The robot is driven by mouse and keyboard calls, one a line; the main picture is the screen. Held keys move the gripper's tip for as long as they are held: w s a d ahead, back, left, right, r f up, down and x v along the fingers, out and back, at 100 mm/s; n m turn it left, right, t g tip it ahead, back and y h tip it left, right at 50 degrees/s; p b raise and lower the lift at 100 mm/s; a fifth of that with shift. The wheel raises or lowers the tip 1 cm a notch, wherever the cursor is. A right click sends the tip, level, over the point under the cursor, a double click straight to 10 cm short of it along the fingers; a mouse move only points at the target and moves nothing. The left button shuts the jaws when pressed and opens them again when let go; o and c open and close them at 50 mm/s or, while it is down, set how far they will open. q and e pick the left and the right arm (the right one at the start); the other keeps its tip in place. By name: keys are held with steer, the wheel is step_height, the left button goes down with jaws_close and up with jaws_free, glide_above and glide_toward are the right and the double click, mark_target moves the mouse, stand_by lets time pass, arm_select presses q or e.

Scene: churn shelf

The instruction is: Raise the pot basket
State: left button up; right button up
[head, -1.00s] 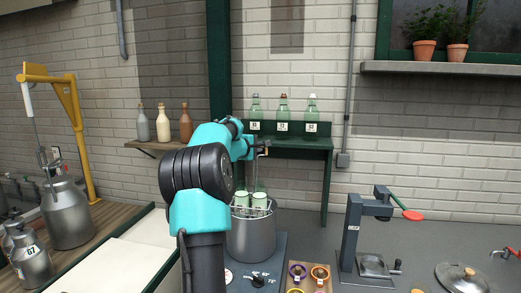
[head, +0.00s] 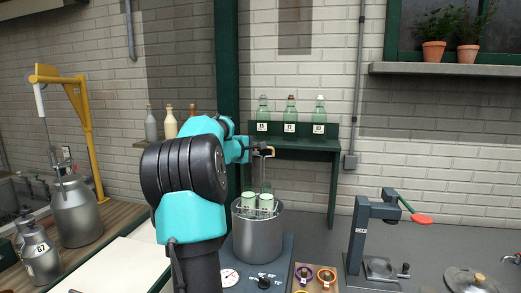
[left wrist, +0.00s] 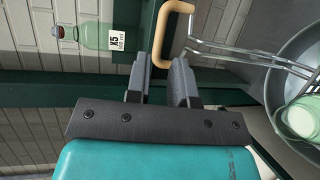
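The pot (head: 257,240) is a grey metal cylinder standing on a dark unit with dials. The wire basket (head: 262,213) sits at the pot's mouth and holds pale green-white jars (head: 249,200). Its tall wire stem rises to a tan hooked handle (head: 265,151). My left gripper (head: 254,151) is at handle height, just left of it. In the left wrist view, the gripper (left wrist: 160,72) has a gap between its fingers, and one end of the tan handle (left wrist: 172,28) lies at or just beyond the fingertips. The wire basket (left wrist: 250,55) shows at right. My right gripper is not in view.
A green shelf (head: 295,143) with several labelled bottles stands behind the pot. A dark press with a red-tipped lever (head: 362,235) is at right. A tray of coloured rings (head: 315,278) is in front. Milk cans (head: 75,212) and a yellow crane (head: 85,120) are at left.

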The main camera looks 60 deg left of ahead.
arm_select(q)
steer(key=v, duration=1)
steer(key=shift+s, duration=0.2)
steer(key=shift+r, duration=0.1)
